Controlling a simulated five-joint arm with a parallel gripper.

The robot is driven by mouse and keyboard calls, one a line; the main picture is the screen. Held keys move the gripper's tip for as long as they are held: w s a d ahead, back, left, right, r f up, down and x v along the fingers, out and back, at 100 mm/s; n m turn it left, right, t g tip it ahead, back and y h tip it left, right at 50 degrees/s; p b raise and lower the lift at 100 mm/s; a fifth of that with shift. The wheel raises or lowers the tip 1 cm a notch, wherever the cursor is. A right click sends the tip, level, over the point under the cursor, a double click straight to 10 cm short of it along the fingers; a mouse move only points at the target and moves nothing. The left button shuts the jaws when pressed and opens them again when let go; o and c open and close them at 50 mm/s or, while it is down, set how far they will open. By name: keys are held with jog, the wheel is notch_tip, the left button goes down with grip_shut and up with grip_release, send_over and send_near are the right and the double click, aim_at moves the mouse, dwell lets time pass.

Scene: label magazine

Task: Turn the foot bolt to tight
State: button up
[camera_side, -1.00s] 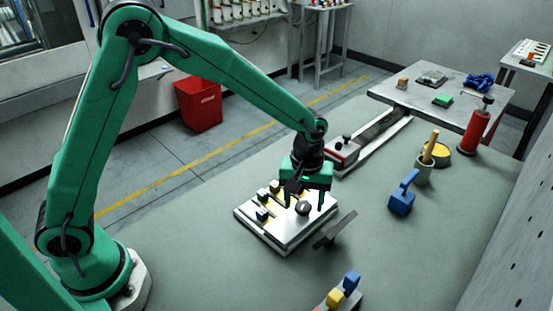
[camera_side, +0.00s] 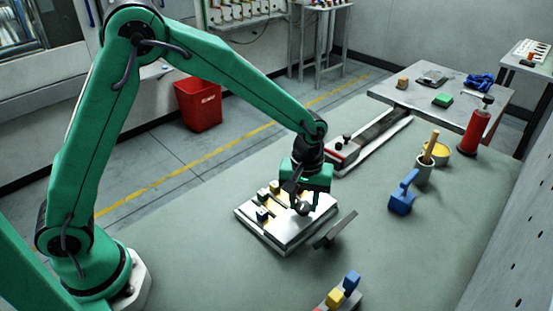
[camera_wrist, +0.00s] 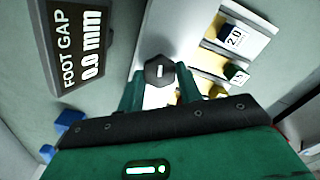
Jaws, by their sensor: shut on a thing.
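The foot bolt has a dark knob-like head with a short white mark, seen in the wrist view (camera_wrist: 159,70) and on the metal plate in the side view (camera_side: 302,208). My gripper (camera_wrist: 160,78) is shut on this head, with one green finger on each side; the side view shows my gripper (camera_side: 304,204) low over the plate. A dark display (camera_wrist: 78,50) beside the plate reads "FOOT GAP 0.0 mm"; in the side view the display (camera_side: 335,229) is edge-on and unreadable.
Several small blocks (camera_side: 262,213) sit on the plate (camera_side: 283,242) left of the bolt; one in the wrist view is labelled 2.0 (camera_wrist: 234,36). A blue tool (camera_side: 402,197), a grey cup (camera_side: 424,174) and a long rail (camera_side: 375,137) stand farther off. Bench between is clear.

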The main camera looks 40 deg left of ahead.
jog(key=m, duration=0.4)
jog(key=shift+m, duration=0.4)
jog(key=m, duration=0.4)
jog(key=shift+m, duration=0.3)
jog(key=m, duration=0.4)
jog(key=shift+d+m, duration=0.1)
jog(key=shift+m, duration=0.2)
jog(key=m, duration=0.4)
jog(key=shift+r+m, duration=0.1)
jog(key=shift+m, duration=0.2)
jog(key=o, duration=1)
